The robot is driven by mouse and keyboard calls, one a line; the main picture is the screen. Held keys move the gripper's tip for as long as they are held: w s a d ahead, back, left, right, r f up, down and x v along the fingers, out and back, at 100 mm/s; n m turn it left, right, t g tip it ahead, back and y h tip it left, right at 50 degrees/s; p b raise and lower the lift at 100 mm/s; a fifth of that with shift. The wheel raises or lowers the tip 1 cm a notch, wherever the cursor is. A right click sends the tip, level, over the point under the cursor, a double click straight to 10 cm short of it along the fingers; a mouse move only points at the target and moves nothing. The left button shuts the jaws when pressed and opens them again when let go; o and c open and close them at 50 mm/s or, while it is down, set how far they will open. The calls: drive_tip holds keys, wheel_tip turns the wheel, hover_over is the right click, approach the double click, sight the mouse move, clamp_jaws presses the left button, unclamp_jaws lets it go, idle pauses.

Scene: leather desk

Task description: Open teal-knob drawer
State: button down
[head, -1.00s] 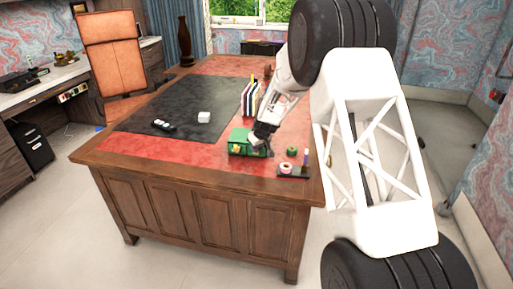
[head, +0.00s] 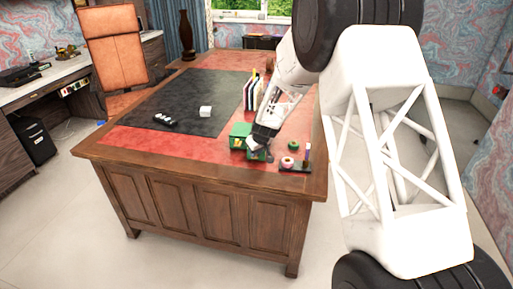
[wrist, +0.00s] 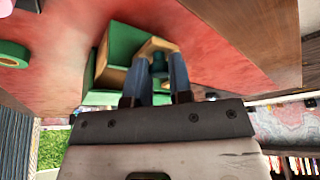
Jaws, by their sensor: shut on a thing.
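A small green drawer box (head: 240,130) stands on the red leather near the desk's front right corner. One drawer (head: 258,155) sticks out of its front, so that drawer is at least partly open. A yellowish knob (head: 237,143) shows on the other, left part of the front. In the wrist view, my gripper (wrist: 159,68) has its two blue fingers closed on either side of the teal knob (wrist: 158,62), in front of a pale wooden drawer face (wrist: 157,45). In the head view my gripper (head: 253,147) hides part of the drawer.
A round green thing (head: 294,146) and a pink ring (head: 287,162) by a dark holder (head: 296,168) lie close on the right. Upright books (head: 254,92) stand behind the box. A white block (head: 206,112) and a dark object (head: 164,121) lie on the black mat.

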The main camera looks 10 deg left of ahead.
drive_tip(key=shift+s, duration=0.5)
drive_tip(key=c, duration=1.3)
unclamp_jaws()
drive_tip(key=shift+d+r, duration=0.1)
drive_tip(key=shift+r, duration=0.1)
drive_tip(key=v, duration=0.7)
drive_tip(key=shift+r, duration=0.15)
drive_tip(key=shift+s+d, duration=0.1)
